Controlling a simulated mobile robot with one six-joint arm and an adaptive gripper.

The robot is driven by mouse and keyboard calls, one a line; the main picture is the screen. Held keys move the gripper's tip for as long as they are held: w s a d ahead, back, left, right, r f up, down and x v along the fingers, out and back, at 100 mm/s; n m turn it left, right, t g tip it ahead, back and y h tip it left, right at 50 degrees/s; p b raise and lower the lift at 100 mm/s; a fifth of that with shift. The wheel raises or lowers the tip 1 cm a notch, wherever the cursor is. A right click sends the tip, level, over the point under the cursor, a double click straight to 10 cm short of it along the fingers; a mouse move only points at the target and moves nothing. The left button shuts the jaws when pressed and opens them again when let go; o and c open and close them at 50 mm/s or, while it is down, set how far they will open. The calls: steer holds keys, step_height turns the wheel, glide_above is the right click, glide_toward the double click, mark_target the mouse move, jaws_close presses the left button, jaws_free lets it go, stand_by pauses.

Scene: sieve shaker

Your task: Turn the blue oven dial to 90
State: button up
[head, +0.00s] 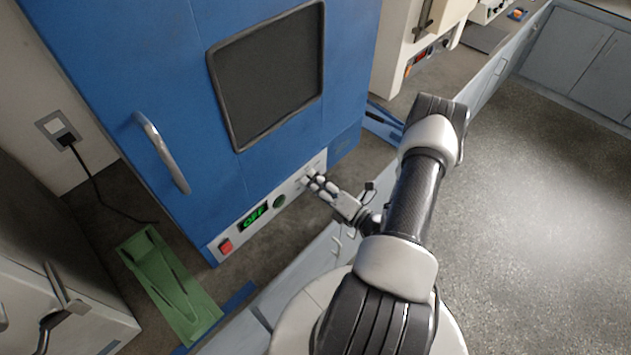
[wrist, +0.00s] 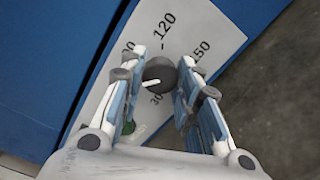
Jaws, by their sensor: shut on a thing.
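The blue oven (head: 175,60) stands at the left in the head view, with a pale control panel (head: 235,222) along its lower front edge. The dial (wrist: 158,73) shows in the wrist view as a dark round knob with a white pointer. The pointer aims left in the picture, slightly down. Marks 120, 150 and 30 are readable; the mark by the left finger is partly hidden, only a 0 showing. My gripper (head: 314,179) is at the panel's right end, its fingers (wrist: 161,66) shut on either side of the dial.
The panel also has a green display (head: 253,217) reading OFF, a red switch (head: 226,246) and a green button (head: 279,202). The oven's door handle (head: 163,155) juts out above. A green tray-like object (head: 165,285) lies at lower left. The floor (head: 535,200) at right is clear.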

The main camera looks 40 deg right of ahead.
steer(key=m, duration=0.5)
steer(key=shift+m+p, duration=0.3)
steer(key=shift+m, duration=2.3)
steer(key=o, duration=1.1)
steer(key=shift+s, duration=0.15)
steer(key=s, duration=0.7)
steer(key=s+d, duration=0.1)
steer(key=s, duration=0.3)
steer(key=shift+s, duration=0.35)
